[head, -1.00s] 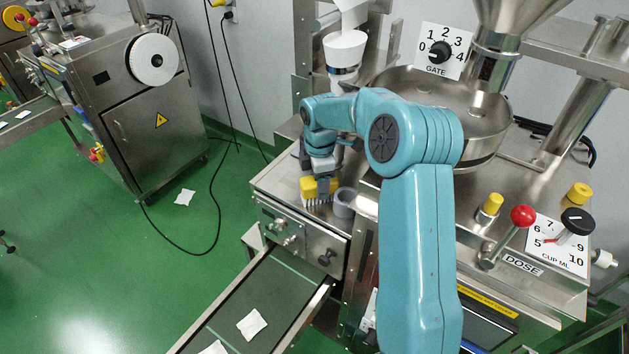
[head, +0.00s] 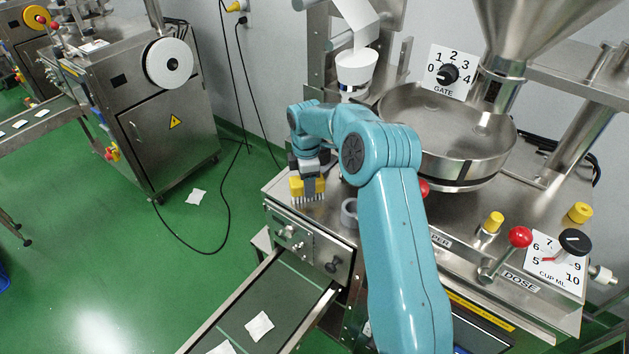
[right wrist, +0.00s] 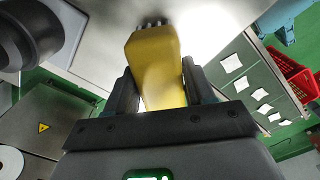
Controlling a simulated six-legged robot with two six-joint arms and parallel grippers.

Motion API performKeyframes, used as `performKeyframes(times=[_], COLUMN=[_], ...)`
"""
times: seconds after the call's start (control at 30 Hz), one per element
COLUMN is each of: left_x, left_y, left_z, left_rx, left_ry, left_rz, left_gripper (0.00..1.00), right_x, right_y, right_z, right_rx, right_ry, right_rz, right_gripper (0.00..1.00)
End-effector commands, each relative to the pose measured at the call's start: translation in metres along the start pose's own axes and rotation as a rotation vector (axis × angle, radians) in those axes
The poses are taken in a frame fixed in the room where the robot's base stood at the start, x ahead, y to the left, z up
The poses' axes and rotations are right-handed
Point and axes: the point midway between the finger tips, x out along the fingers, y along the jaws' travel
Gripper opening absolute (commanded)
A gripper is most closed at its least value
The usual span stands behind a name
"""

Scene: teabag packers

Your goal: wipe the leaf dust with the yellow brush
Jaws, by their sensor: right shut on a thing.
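My right gripper (head: 309,183) is shut on the yellow brush (head: 296,187), at the left end of the machine's steel top. The brush's pale bristles point down to the steel; whether they touch it I cannot tell. In the right wrist view the yellow brush (right wrist: 157,65) sits between the two dark fingers of the gripper (right wrist: 160,90), bristles at the far end. I cannot make out any leaf dust on the steel. My left gripper is not in view.
A grey ring-shaped holder (head: 349,212) stands just right of the brush. The round steel pan (head: 450,140) and a red-knobbed DOSE lever (head: 520,237) are further right. A conveyor (head: 285,300) with teabags runs below the top's front edge.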

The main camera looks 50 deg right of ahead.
Motion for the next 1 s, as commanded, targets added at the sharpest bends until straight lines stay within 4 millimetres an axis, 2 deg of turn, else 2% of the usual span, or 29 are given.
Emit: performKeyframes(times=[0.27, 0.6, 1.0], left_x=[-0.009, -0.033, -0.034], left_y=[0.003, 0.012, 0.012], left_z=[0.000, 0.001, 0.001], left_rx=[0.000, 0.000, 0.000], left_ry=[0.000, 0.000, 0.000], left_rz=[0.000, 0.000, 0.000], left_gripper=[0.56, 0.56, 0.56], right_x=[0.003, 0.000, 0.002], right_y=[0.009, 0.032, 0.037], right_z=[-0.009, -0.030, -0.034], right_rx=[-0.002, -0.002, -0.001], right_ry=[0.000, 0.001, 0.001], right_rz=[-0.005, -0.006, -0.004], right_gripper=[0.29, 0.29, 0.29])
